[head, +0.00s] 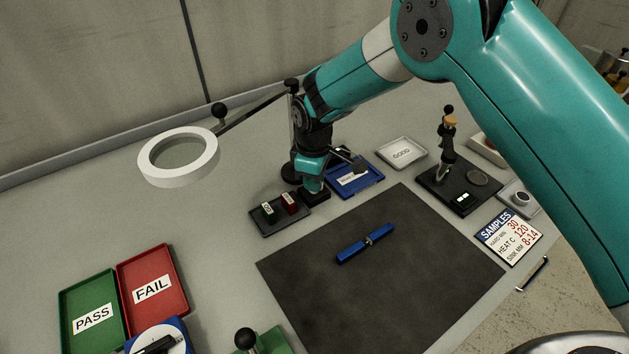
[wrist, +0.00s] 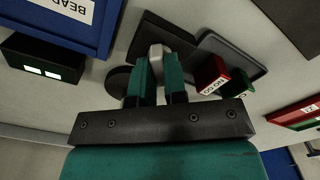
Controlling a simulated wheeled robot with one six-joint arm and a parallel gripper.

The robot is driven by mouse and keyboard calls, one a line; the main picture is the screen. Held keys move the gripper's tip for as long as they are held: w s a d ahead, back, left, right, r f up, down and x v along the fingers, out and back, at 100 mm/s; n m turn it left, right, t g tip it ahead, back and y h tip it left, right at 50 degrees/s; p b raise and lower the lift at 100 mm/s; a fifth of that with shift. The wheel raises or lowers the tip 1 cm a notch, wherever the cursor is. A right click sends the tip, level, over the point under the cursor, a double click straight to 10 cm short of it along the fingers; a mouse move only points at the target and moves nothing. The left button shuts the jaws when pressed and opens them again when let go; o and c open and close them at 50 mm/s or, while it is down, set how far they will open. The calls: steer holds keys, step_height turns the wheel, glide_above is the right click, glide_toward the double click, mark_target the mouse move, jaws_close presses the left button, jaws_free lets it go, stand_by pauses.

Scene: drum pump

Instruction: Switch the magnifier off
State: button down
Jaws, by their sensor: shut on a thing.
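The magnifier (head: 178,156) is a white ring around a lens at the left in the head view, on a dark jointed arm from a post behind my gripper. I cannot tell whether its ring is lit. My gripper (head: 313,187) points down beside the foot of the post, over a small dark block (head: 318,197). In the wrist view my gripper (wrist: 158,72) is shut on a small light-grey piece (wrist: 156,51), which stands at that dark block (wrist: 178,36). The piece looks like a switch lever; its lower part is hidden by the fingers.
A dark tray (head: 265,231) with a green and a red block stands just left of my gripper. A blue tray (head: 372,181) is close on the right. A blue bar (head: 366,243) lies on the dark mat (head: 400,300). PASS (head: 75,296) and FAIL (head: 174,272) trays stand front left.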

steer(key=shift+w+r+n, duration=0.1)
steer(key=shift+n, duration=0.4)
steer(key=shift+d, duration=0.1)
steer(key=c, duration=1.2)
jaws_free()
steer(key=shift+c, duration=0.2)
steer(key=shift+o, duration=0.4)
step_height(320, 180, up, 17)
steer(key=b, duration=0.2)
steer(key=shift+r+b, duration=0.2)
steer(key=shift+b, duration=0.2)
